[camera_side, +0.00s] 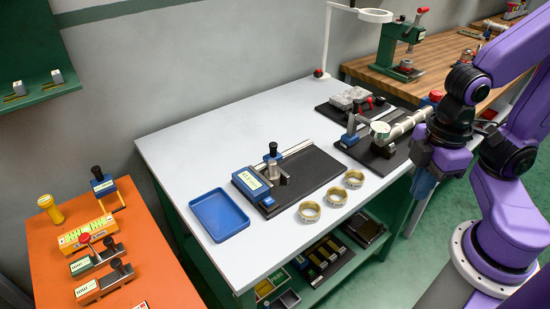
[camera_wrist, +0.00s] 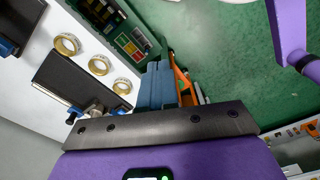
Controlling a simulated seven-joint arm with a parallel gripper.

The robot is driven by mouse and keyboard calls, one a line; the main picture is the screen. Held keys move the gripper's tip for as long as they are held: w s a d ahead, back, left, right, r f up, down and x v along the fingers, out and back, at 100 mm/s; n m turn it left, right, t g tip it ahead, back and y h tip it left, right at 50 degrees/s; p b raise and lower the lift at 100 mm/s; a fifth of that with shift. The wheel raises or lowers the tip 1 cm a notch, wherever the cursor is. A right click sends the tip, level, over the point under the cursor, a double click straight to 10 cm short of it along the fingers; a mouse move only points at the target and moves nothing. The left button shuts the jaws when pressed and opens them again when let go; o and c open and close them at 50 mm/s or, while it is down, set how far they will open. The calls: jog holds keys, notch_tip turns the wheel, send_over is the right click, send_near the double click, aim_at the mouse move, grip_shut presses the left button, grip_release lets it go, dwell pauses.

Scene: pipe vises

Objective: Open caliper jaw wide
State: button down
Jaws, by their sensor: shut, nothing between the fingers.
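The caliper (camera_side: 250,183) has a blue body with a small display and a silver rail (camera_side: 300,147) running to the upper right. It lies on a dark board (camera_side: 318,168) on the white table. A slider with a dark blue-black knob (camera_side: 273,148) and silver block stands close to the body, so the jaw looks nearly closed. My gripper (camera_side: 424,190) is right of the caliper, beyond the table's right edge, with blue fingers (camera_wrist: 158,68) shut and empty.
Three metal rings (camera_side: 336,196) lie in front of the board, and a blue tray (camera_side: 219,214) is left of it. A lamp (camera_side: 325,45) rises behind. An orange bench (camera_side: 150,265) is at left.

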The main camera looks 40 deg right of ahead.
jog(key=c, duration=1)
grip_release()
jog(key=shift+w+a, duration=0.15)
jog(key=shift+w, duration=0.05)
jog(key=shift+o, duration=0.5)
jog(key=w+a+r+m, duration=0.3)
jog(key=w+a+m, duration=0.1)
jog(key=w, duration=0.6)
jog(key=shift+w+a, duration=0.25)
jog(key=shift+a, duration=0.5)
jog(key=m, duration=1.2)
send_over(273, 144)
notch_tip(273, 144, down, 17)
jog(key=shift+r, duration=0.2)
